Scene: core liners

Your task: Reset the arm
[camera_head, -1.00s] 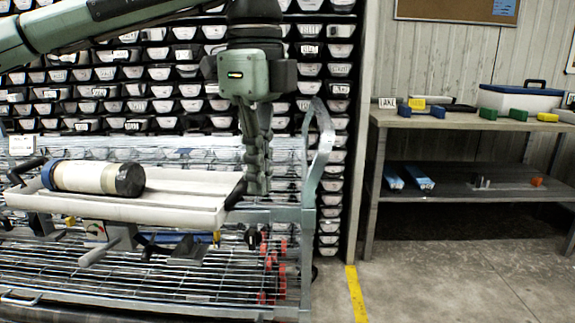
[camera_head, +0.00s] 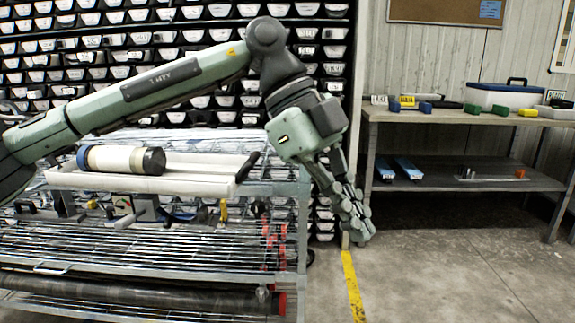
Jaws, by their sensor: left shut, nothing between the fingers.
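My left arm comes in from the left and reaches across above the cart. My left gripper (camera_head: 357,226) hangs at its end, pointing down and to the right, past the cart's right end. It is shut and empty, above the floor near the yellow line. A core liner (camera_head: 121,159), white with a dark end cap and a blue band, lies on its side in the white tray (camera_head: 205,178) on the cart. The gripper is well apart from both. My right gripper is not in view.
The wire-shelf metal cart (camera_head: 150,262) fills the lower left. Black racks of labelled white boxes (camera_head: 205,60) stand behind it. A workbench (camera_head: 470,118) with a blue-and-white cooler (camera_head: 515,96) and coloured blocks stands at the right. Floor (camera_head: 450,275) at the lower right is clear.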

